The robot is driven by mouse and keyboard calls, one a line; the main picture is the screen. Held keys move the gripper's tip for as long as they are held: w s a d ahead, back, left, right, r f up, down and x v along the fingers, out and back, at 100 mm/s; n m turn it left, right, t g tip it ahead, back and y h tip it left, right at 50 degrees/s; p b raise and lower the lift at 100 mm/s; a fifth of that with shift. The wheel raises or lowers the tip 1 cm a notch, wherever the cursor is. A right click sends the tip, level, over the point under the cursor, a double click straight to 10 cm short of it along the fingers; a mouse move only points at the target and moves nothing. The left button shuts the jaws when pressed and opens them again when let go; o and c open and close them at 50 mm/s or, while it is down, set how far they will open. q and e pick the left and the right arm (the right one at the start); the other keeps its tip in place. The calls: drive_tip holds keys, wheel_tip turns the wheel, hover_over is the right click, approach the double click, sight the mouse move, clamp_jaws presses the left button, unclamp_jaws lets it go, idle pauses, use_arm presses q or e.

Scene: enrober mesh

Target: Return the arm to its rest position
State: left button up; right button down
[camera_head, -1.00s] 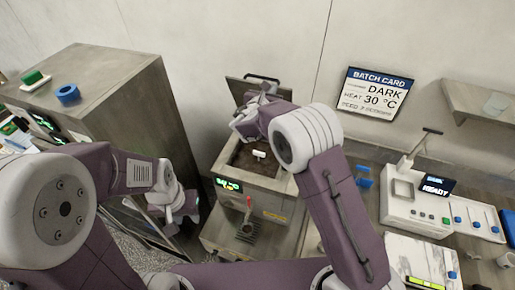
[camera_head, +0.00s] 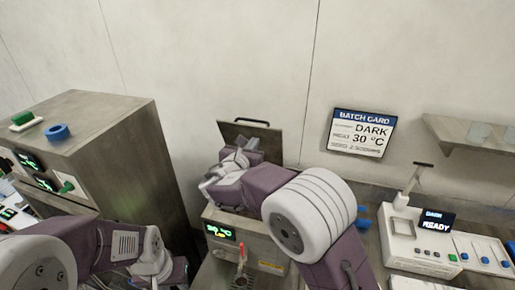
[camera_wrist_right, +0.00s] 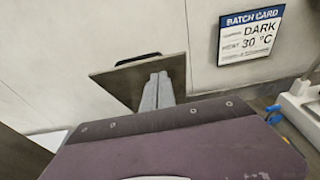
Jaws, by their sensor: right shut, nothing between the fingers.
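My right arm reaches up from the bottom of the head view, with its right gripper (camera_head: 245,148) above the steel melter (camera_head: 265,247), in front of its raised lid (camera_head: 266,136). In the right wrist view the gray fingers (camera_wrist_right: 157,90) are together with nothing between them, and the lid (camera_wrist_right: 112,81) shows behind them. The arm hides the inside of the melter. My left arm is at the lower left of the head view; its gripper (camera_head: 172,270) shows only partly, low beside the steel cabinet, and its fingers cannot be made out.
A tall steel cabinet (camera_head: 125,140) stands at left with a blue ring (camera_head: 58,132) and a green-and-white piece (camera_head: 24,121) on top. A white machine reading READY (camera_head: 412,245) stands at right. A batch card (camera_head: 361,132) and a shelf (camera_head: 465,138) are on the wall.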

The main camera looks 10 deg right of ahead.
drive_tip(key=s+d+f+m+g+h+b, duration=0.2)
drive_tip(key=s+d+f+m+g+b, duration=0.1)
drive_tip(key=d, duration=0.6)
drive_tip(key=s+d+f+m+g+h+b, duration=0.2)
drive_tip(key=s+d+f+m+b, duration=0.15)
drive_tip(key=d, duration=0.65)
drive_tip(key=s+d+f+m+g+y+b, duration=0.2)
drive_tip(key=s+d+f+m+g, duration=0.35)
drive_tip(key=s+f, duration=0.5)
drive_tip(key=s+a+f+m+g+y+b, duration=0.1)
drive_tip(key=s+a+f+m+g+y, duration=0.25)
drive_tip(key=s+f+m, duration=0.65)
drive_tip(key=s+a+f+m+y, duration=0.1)
drive_tip(key=a+f+m+y, duration=0.1)
drive_tip(key=a+m, duration=0.2)
drive_tip(key=s+a+f+m+y, duration=0.2)
drive_tip(key=a+m+y, duration=0.1)
drive_tip(key=a+m, duration=0.1)
drive_tip(key=shift+s+a+m+t, duration=0.2)
drive_tip(key=shift+s+m+t, duration=0.1)
drive_tip(key=shift+m, duration=0.6)
